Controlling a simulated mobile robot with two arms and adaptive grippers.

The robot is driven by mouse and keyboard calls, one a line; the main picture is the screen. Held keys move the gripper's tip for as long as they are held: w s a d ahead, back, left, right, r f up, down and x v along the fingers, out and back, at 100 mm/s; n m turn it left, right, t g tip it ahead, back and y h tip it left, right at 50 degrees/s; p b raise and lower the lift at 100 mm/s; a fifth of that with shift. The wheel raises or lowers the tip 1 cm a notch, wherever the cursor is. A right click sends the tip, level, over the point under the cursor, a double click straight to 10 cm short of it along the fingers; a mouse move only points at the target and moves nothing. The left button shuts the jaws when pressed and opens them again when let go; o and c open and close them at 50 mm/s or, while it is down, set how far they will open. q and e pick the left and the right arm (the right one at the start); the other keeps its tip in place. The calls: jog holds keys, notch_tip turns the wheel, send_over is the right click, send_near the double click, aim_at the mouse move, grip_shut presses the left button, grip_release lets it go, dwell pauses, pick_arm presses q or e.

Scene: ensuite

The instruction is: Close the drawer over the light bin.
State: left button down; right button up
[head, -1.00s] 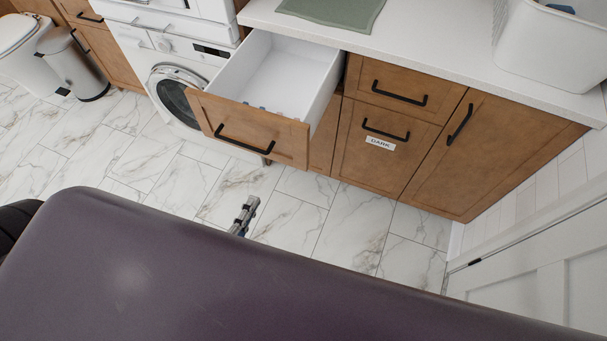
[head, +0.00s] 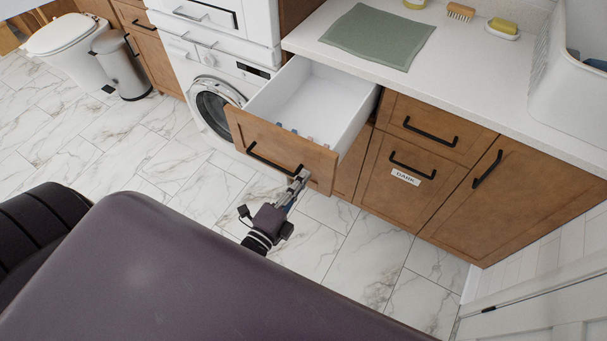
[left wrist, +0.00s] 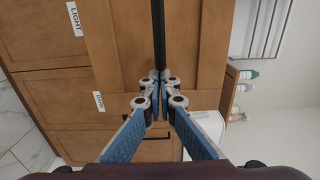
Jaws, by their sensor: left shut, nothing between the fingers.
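The drawer (head: 315,88) is pulled well out, with a wooden front, black bar handle and white inside; a few small items lie near its front. Its front (left wrist: 115,45) fills the middle of the left wrist view. The light bin's front, labelled LIGHT (left wrist: 75,18), is in the left wrist view; in the head view the open drawer mostly hides it. My left gripper (head: 303,174) is shut and empty at the drawer front, by the right end of the handle. In the left wrist view its fingertips (left wrist: 162,76) are close to the handle's end; contact is unclear.
Right of the drawer are a shut drawer (head: 437,128), a bin front labelled DARK (head: 400,168) and a cabinet door (head: 510,190). The washing machine (head: 213,105) stands left. The counter holds a green mat (head: 378,37) and a white basket (head: 570,100). The marble floor in front is clear.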

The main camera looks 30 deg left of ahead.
pick_arm(q)
jog(key=shift+w, duration=0.35)
pick_arm(e)
jog(key=shift+w, duration=0.1)
jog(key=shift+w, duration=0.1)
